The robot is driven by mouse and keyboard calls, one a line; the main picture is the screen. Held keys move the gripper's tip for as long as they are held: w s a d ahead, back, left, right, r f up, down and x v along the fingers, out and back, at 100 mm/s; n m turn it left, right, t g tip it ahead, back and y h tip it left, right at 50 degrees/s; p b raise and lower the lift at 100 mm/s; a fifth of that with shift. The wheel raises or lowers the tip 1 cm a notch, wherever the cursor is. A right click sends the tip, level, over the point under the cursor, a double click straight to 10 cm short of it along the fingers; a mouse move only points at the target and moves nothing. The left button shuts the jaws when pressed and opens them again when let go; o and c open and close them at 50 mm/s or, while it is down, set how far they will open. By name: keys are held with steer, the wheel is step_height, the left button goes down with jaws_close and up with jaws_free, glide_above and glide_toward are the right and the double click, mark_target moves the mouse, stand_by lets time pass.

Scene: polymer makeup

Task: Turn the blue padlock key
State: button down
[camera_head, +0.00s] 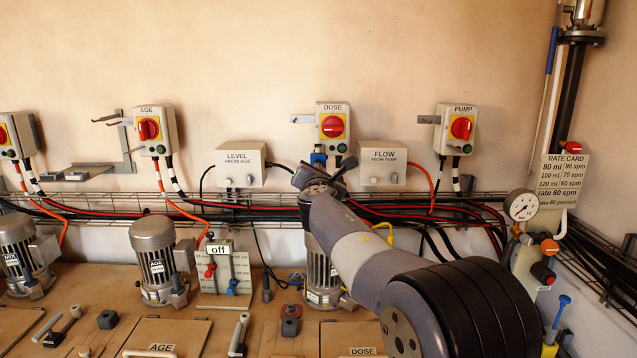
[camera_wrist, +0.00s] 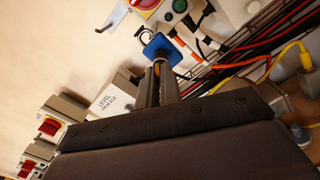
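The blue padlock (camera_head: 318,156) hangs below the red-and-yellow DOSE switch (camera_head: 333,126) in the head view. In the wrist view the blue padlock (camera_wrist: 158,46) shows its shackle above its body. My gripper (camera_wrist: 159,68) reaches up to the padlock's lower side, its two dark fingers close together. A small brass-coloured bit, apparently the padlock key (camera_wrist: 157,70), shows between the fingertips; most of it is hidden by the fingers. In the head view my wrist hides the fingertips just below the padlock.
The LEVEL box (camera_head: 240,164) and FLOW box (camera_head: 382,165) flank the switch. Red, black and orange cables run along the wire tray (camera_head: 120,200) below. A yellow cable (camera_wrist: 290,48) lies to the right in the wrist view. The AGE (camera_head: 152,130) and PUMP (camera_head: 457,130) switches stand farther off.

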steer(key=shift+d+f+m+b, duration=0.1)
steer(key=shift+m+b, duration=1.45)
steer(key=shift+m, duration=0.95)
steer(key=shift+f+m+b, duration=0.1)
steer(key=shift+m+b, duration=1.4)
steer(key=shift+m, duration=1)
steer(key=shift+r, duration=0.1)
steer(key=c, duration=1.6)
jaws_free()
steer(key=s+b, duration=0.4)
steer(key=s, duration=0.6)
steer(key=shift+s, duration=0.4)
